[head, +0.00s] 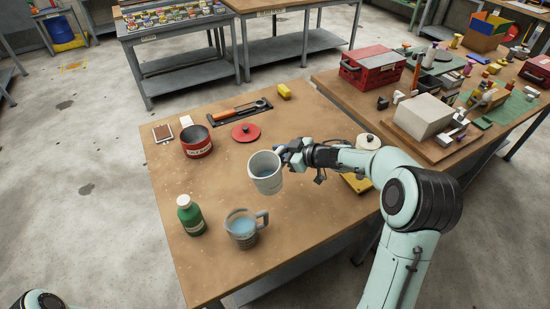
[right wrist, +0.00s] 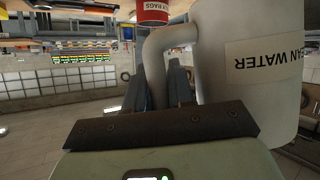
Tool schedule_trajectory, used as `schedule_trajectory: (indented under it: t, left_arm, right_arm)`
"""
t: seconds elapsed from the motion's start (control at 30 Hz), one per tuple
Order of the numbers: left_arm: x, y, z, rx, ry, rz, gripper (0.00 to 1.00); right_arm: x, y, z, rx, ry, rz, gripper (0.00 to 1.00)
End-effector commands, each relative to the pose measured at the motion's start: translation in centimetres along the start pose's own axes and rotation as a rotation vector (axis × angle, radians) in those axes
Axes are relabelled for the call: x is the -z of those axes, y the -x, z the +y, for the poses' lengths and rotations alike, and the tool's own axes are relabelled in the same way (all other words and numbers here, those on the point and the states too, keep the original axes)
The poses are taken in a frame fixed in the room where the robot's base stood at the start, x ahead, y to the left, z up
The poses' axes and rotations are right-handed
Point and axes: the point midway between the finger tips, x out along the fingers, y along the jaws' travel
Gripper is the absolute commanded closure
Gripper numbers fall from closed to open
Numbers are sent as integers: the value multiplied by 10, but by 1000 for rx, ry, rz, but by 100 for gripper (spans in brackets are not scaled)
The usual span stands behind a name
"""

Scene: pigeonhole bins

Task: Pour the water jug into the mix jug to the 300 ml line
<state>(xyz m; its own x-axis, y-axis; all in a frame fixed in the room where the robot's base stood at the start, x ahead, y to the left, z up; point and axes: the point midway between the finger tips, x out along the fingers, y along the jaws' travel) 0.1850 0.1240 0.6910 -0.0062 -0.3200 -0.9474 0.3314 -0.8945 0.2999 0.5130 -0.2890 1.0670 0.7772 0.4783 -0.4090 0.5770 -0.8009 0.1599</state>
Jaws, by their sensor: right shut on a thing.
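The water jug (head: 264,184), pale grey with bluish water inside, is held by its handle in my right gripper (head: 288,156). In the right wrist view the jug (right wrist: 225,75) bears a label partly reading "WATER", and the gripper fingers (right wrist: 175,88) are shut around the handle. The jug looks nearly upright, only slightly tilted at most, and appears to be above the table. The mix jug (head: 241,241), grey and see-through with a handle on its right, stands nearer the front edge with bluish liquid in it. Its marks are too small to read. My left gripper is out of view.
A green bottle (head: 190,216) stands left of the mix jug on the wooden table (head: 215,275). Behind are a red tin (head: 197,146), a red lid (head: 246,132), a tool tray (head: 238,112) and a yellow block (head: 284,91). A white-topped item (head: 367,143) stands near my right arm.

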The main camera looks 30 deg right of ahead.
Motion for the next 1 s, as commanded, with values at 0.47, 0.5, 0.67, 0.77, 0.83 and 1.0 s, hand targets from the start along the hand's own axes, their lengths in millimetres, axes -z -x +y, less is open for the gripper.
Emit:
schedule_trajectory:
  t: [0.47,0.5,0.67,0.77,0.83,1.0]
  left_arm:
    - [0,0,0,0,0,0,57]
    - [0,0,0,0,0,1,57]
    - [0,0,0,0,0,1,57]
    - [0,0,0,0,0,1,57]
    - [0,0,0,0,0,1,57]
    - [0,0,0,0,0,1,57]
  right_arm:
    - [-25,-9,7,71,-174,33,100]
    - [-24,-8,11,70,-172,34,100]
    - [-18,-1,28,70,-170,33,100]
    - [-15,2,39,69,-172,33,100]
    - [-12,5,46,70,-171,33,100]
    - [-6,11,62,70,-172,33,100]
